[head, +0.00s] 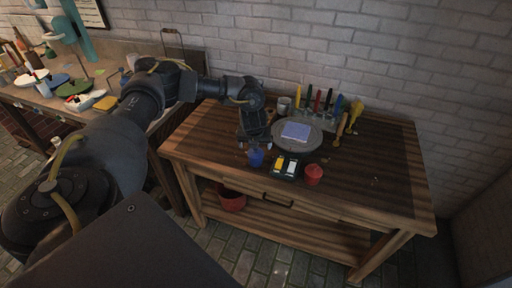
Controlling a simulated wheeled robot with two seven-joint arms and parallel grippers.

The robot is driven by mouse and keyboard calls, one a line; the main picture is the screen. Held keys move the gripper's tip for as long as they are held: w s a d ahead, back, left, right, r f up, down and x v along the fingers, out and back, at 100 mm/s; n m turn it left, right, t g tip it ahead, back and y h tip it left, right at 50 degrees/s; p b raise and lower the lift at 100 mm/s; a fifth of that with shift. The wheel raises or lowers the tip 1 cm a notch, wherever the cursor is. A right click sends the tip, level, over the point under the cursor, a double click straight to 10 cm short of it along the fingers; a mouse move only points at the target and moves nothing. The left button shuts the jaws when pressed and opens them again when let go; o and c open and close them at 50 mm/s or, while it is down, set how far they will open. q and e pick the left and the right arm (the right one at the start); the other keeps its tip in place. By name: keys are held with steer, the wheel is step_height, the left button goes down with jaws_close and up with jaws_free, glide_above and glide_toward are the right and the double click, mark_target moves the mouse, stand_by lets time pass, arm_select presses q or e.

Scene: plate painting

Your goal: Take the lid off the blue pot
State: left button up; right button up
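The small blue pot (256,157) stands on the wooden table (370,190) near its front edge. My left gripper (254,146) reaches down from above and is at the top of the pot, overlapping it in the head view. The lid is hidden or too small to make out, and I cannot tell whether the fingers touch it or are closed. My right gripper is not in view.
A rack of coloured tools (320,112) stands at the back. The table's right side is clear.

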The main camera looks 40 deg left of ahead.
mark_target(256, 151)
arm_select(q)
steer(key=shift+w+a+f, duration=0.1)
steer(key=shift+f, duration=0.25)
steer(key=shift+w+a+f, duration=0.1)
steer(key=shift+w+f, duration=0.1)
steer(key=shift+f, duration=0.1)
steer(key=x, duration=0.2)
steer(key=p+x, duration=0.1)
steer(key=x, duration=0.1)
steer(key=shift+w+a+f, duration=0.15)
steer(key=shift+w+a, duration=0.05)
steer(key=shift+w, duration=0.1)
steer(key=c, duration=1)
steer(key=shift+c, duration=0.2)
